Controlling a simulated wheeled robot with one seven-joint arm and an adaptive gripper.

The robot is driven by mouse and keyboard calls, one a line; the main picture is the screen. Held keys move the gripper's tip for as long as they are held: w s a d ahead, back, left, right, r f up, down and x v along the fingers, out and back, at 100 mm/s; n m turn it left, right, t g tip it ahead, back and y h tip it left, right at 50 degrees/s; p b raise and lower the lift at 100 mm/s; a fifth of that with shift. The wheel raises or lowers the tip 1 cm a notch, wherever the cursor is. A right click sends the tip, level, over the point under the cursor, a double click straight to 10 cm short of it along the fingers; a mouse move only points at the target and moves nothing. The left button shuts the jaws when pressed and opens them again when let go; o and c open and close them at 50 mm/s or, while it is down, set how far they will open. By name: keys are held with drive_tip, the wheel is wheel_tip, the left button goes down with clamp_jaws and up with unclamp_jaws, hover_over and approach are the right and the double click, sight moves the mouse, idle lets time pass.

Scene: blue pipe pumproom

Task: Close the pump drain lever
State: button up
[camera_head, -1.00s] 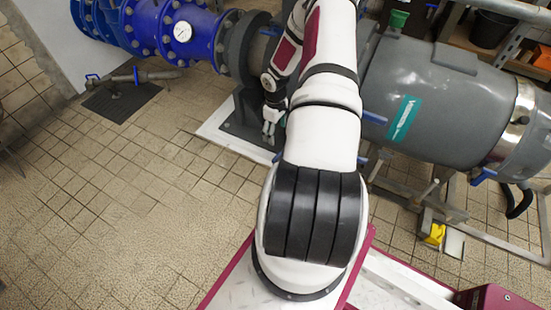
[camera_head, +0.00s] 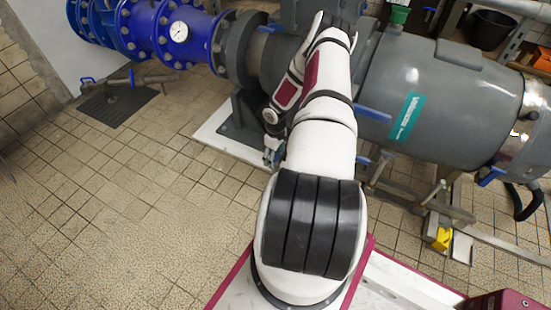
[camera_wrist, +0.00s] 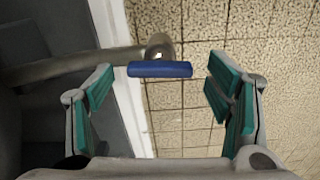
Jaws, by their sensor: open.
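In the wrist view a blue lever (camera_wrist: 160,69) lies crosswise in front of my gripper (camera_wrist: 157,95), between the two teal-padded fingers. The fingers are spread wide and neither touches the lever. The lever sits by a round metal fitting at the end of a grey pipe (camera_wrist: 75,67) coming from the left. In the head view my gripper (camera_head: 272,157) is low beside the dark pump support, left of my white arm. The lever cannot be told clearly there, as the gripper and arm crowd that spot.
The large grey pump body (camera_head: 440,90) fills the right, with another blue handle (camera_head: 373,114) on its near side. A yellow object (camera_head: 442,238) is low at right. Tiled floor (camera_head: 120,200) at left is open.

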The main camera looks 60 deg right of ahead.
drive_tip(key=shift+f, duration=0.25)
drive_tip(key=c, duration=1.2)
drive_tip(key=shift+o, duration=0.2)
